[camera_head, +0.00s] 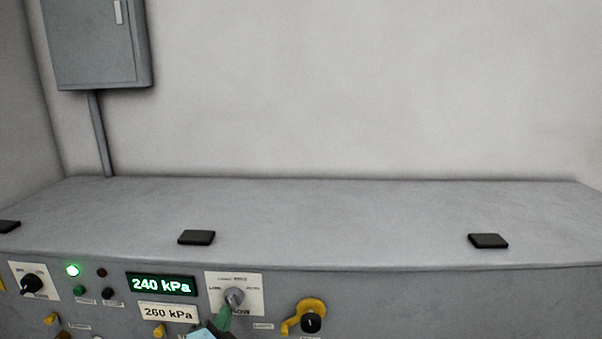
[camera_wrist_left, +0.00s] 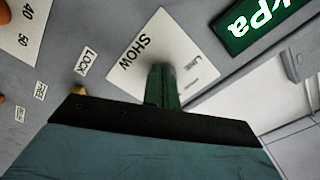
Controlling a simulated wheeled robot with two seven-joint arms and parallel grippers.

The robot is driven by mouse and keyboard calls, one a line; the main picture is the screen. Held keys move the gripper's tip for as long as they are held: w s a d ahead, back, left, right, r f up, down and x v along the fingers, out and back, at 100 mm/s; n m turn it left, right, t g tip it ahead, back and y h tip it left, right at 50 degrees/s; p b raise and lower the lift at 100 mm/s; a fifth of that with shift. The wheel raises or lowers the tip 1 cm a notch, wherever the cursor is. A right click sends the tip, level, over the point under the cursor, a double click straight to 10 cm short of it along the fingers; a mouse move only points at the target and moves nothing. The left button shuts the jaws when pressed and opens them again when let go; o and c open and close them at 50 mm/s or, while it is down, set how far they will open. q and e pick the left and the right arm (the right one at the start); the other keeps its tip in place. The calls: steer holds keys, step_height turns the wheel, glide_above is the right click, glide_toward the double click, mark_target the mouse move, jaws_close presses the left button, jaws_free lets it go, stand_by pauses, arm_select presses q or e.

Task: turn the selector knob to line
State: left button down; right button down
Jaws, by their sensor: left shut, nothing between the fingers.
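The selector knob (camera_head: 234,296) is a small grey knob on a white label plate (camera_head: 253,281) on the front of the console. The plate has small words around the knob, only partly legible. I cannot tell which word the knob points at. My left gripper (camera_head: 224,318) comes up from below, its green fingertips at the knob's lower edge. In the left wrist view the shut fingers (camera_wrist_left: 162,84) stand over the plate (camera_wrist_left: 133,59), where "SHOW" is readable, and hide the knob. Nothing is held between them. Whether they touch the knob is unclear. My right gripper is out of view.
Left of the knob are a display reading 240 kPa (camera_head: 161,285) and a label reading 260 kPa (camera_head: 168,312). A yellow lever with a black hub (camera_head: 311,323) is close on the right. A black knob (camera_head: 32,284) and a lit green lamp (camera_head: 73,270) are far left.

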arm_select(q)
steer(key=s+p, duration=0.3)
steer(key=s, duration=0.3)
steer(key=shift+a+f, duration=0.3)
steer(key=shift+a, duration=0.05)
stand_by(0.3)
steer(key=shift+w, duration=0.1)
steer(key=shift+w+a+r+b, duration=0.25)
steer(key=shift+w+r+b, duration=0.1)
steer(key=shift+w+b, duration=0.65)
steer(key=shift+w+a+r+b, duration=0.25)
steer(key=shift+w+r+b, duration=0.15)
steer(key=shift+w+b, duration=0.6)
steer(key=shift+w+a+r+b, duration=0.25)
steer(key=shift+w+r+b, duration=0.1)
steer(key=shift+w+b, duration=0.65)
steer(key=shift+d, duration=0.65)
